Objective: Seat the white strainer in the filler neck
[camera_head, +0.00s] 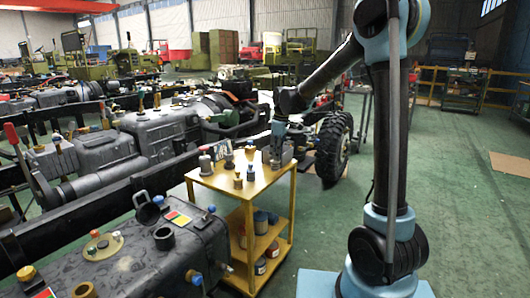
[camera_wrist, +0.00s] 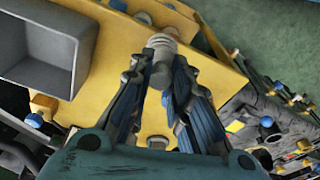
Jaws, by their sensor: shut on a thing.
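The white strainer (camera_wrist: 162,43) is a pale ribbed piece at the fingertips of my gripper (camera_wrist: 163,75) in the wrist view. The fingers are closed around its lower part, over the yellow cart top (camera_wrist: 215,68). A dark open ring (camera_head: 164,238), which looks like a filler neck, stands on the grey tank (camera_head: 125,268) at front left. A raised dark lid (camera_head: 147,212) is behind it.
A grey open bin (camera_wrist: 48,42) sits on the cart beside my gripper. Several small fittings and a dark can (camera_head: 206,164) stand on the cart top. Containers fill its lower shelves.

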